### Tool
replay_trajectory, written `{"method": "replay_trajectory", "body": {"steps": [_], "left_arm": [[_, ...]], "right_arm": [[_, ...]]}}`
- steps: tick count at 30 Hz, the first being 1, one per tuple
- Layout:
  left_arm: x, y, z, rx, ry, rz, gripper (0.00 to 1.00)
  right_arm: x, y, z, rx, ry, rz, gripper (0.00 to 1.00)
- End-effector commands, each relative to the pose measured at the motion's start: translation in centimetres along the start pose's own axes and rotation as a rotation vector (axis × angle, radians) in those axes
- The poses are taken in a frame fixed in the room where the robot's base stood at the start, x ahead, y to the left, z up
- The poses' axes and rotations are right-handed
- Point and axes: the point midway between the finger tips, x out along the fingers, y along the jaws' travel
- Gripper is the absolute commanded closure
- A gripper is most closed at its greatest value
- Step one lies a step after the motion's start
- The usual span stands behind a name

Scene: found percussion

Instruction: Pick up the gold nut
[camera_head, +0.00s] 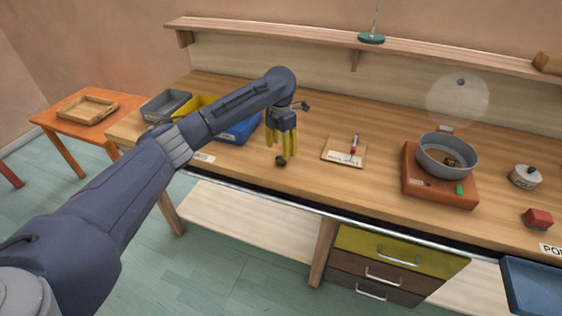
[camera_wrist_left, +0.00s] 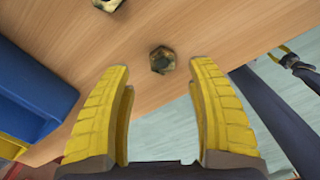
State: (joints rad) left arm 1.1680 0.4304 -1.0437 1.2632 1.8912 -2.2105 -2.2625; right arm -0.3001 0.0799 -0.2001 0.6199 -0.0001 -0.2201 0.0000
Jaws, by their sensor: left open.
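A dark gold hex nut (camera_wrist_left: 162,60) lies flat on the wooden bench near its front edge, in the left wrist view. In the head view a small dark nut (camera_head: 281,161) shows just below my fingertips. My left gripper (camera_head: 284,152) points down over the bench, its yellow fingers apart and empty. In the left wrist view the nut lies beyond the open fingers, roughly in line with the gap between them. A second gold-brown nut-like piece (camera_wrist_left: 107,4) is cut off by the top edge of that view.
A blue bin (camera_head: 240,131) and a yellow bin (camera_head: 199,104) stand left of my gripper. A card with a red-tipped tool (camera_head: 353,146) lies to the right. Further right, a grey pan (camera_head: 445,154) sits on an orange base (camera_head: 411,185).

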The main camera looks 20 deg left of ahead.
Motion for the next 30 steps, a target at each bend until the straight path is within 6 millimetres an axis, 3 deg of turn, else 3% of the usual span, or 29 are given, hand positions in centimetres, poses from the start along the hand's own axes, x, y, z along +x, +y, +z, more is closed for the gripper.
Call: {"method": "replay_trajectory", "body": {"steps": [12, 24, 30], "left_arm": [[4.6, -0.4, -0.1, -0.001, 0.002, -0.002, 0.42], [5.1, -0.3, -0.1, 0.000, 0.001, 0.000, 0.42], [5.1, -0.3, -0.1, 0.000, 0.001, 0.000, 0.65]], "right_arm": [[0.0, 0.0, 0.0, 0.000, 0.000, 0.000, 0.56], [0.0, 0.0, 0.0, 0.000, 0.000, 0.000, 0.56], [0.0, 0.0, 0.0, 0.000, 0.000, 0.000, 0.56]]}}
